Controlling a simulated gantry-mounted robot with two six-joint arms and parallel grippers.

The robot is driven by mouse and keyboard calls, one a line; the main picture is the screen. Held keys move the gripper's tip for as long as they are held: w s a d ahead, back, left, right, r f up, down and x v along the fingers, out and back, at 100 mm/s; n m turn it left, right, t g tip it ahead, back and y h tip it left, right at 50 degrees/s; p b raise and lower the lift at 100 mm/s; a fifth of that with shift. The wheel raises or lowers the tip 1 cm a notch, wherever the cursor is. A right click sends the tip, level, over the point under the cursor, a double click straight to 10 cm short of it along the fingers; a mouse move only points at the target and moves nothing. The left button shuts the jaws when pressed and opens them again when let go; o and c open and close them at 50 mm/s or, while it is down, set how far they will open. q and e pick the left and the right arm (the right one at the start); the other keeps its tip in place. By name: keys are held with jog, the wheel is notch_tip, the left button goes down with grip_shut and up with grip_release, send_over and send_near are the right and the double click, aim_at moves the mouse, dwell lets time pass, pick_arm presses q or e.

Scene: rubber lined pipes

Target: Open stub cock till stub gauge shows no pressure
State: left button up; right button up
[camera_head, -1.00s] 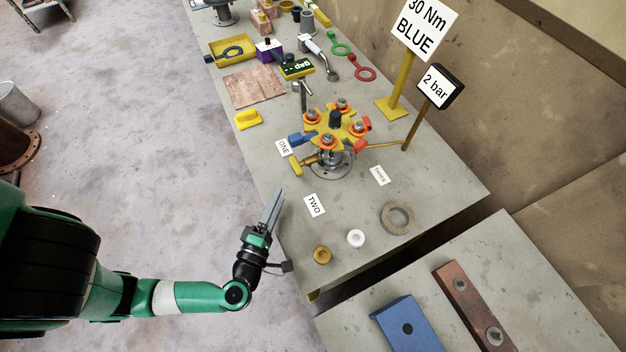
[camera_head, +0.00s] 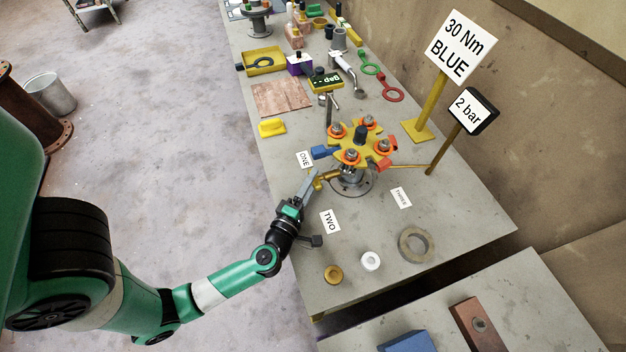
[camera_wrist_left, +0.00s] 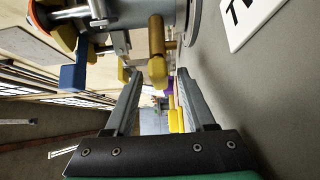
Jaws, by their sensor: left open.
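The stub (camera_head: 352,180) is a grey flanged pipe end under a yellow star-shaped plate (camera_head: 362,149) with orange-ringed bolts. A small yellow cock handle (camera_head: 319,184) sticks out at its left; it also shows in the left wrist view (camera_wrist_left: 157,52). The stub gauge (camera_head: 470,109), a black-edged box on a brown post at the right, reads 2 bar. My left gripper (camera_head: 311,178) is open, its fingertips close by the cock handle. In the left wrist view, the handle lies ahead of the gap between the fingers (camera_wrist_left: 160,82); I cannot tell whether they touch. My right gripper is out of view.
A "30 Nm BLUE" sign (camera_head: 459,47) stands behind. Cards ONE (camera_head: 304,159), TWO (camera_head: 330,221) and THREE (camera_head: 401,197) lie around the stub. A grey ring (camera_head: 416,245), a white ring (camera_head: 370,261) and a brass ring (camera_head: 333,274) lie toward the front. Tools lie farther back.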

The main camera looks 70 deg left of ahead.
pick_arm(q)
jog(key=shift+w+a, duration=0.35)
grip_shut()
